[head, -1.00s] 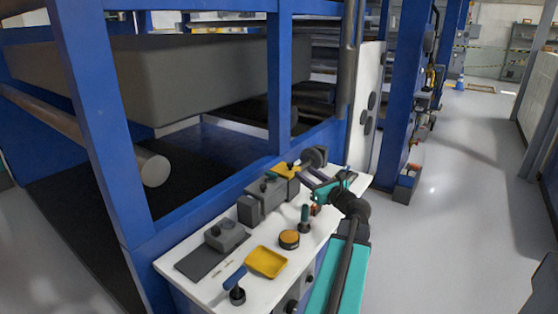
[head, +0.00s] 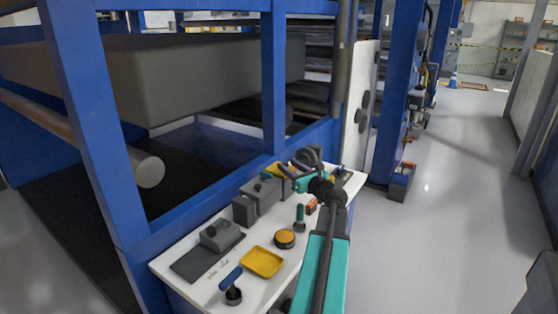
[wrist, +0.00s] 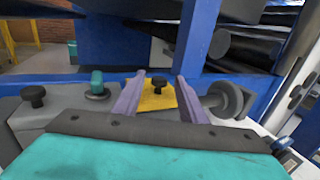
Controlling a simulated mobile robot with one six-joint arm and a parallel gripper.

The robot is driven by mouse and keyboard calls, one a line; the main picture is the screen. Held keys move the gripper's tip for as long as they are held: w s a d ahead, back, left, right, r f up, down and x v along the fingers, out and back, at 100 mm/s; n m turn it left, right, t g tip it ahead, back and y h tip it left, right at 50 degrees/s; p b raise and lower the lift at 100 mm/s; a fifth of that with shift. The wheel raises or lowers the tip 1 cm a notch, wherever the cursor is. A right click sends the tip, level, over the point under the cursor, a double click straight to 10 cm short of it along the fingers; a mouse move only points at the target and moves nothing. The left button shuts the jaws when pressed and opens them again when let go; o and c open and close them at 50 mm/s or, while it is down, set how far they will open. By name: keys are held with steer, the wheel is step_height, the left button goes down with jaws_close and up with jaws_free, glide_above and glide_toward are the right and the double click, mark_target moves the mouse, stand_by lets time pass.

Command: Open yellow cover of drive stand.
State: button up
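In the head view the yellow cover (head: 271,170) is partly hidden by my gripper. My gripper (wrist: 160,76) is open, with one purple finger on each side of the cover in the wrist view. Nothing shows between the fingers but the cover beyond them. In the head view my gripper (head: 289,174) is over the drive stand area. I cannot tell whether the fingers touch the cover.
A grey handwheel (wrist: 228,99) is right of the cover. A teal-topped knob (wrist: 97,83) and a grey box with a black knob (wrist: 34,97) are left. The bench (head: 215,283) holds a yellow tray (head: 262,262), a round orange-topped item (head: 284,239) and a blue-handled lever (head: 231,281).

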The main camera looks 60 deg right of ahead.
steer(key=shift+x, duration=3.5)
jaws_close()
